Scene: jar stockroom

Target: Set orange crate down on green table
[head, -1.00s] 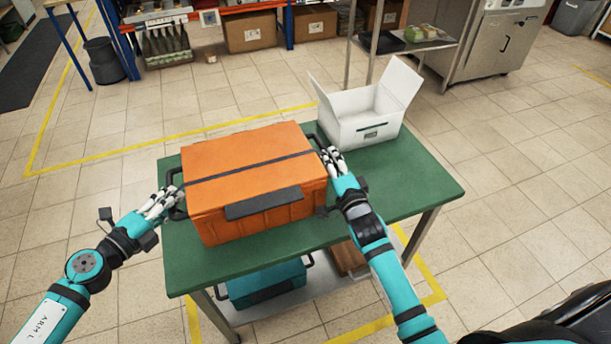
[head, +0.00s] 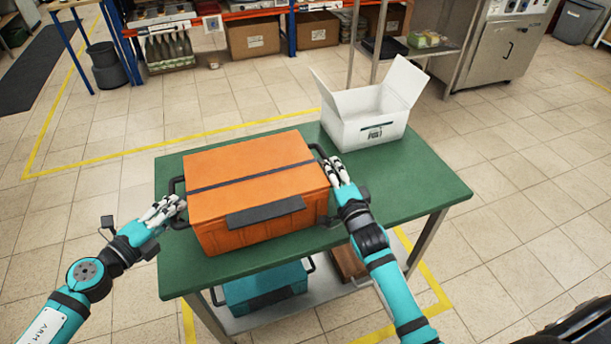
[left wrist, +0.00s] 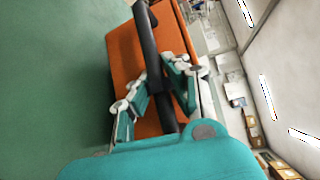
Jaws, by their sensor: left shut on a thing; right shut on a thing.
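The orange crate (head: 252,178), with a dark strap across its lid and a dark front latch, is upright over the left-middle of the green table (head: 424,180). Its underside looks on or very close to the tabletop; I cannot tell whether it touches. My left gripper (head: 177,203) is shut on the crate's left handle. In the left wrist view the fingers (left wrist: 155,88) close around the dark handle (left wrist: 147,40) against the orange side. My right gripper (head: 334,168) is shut on the crate's right handle, partly hidden by the fingers.
An open white box (head: 362,128) stands on the table behind and right of the crate. The table's right part is bare. A teal crate (head: 262,290) is on the lower shelf. Racks with cardboard boxes (head: 254,36) stand at the back.

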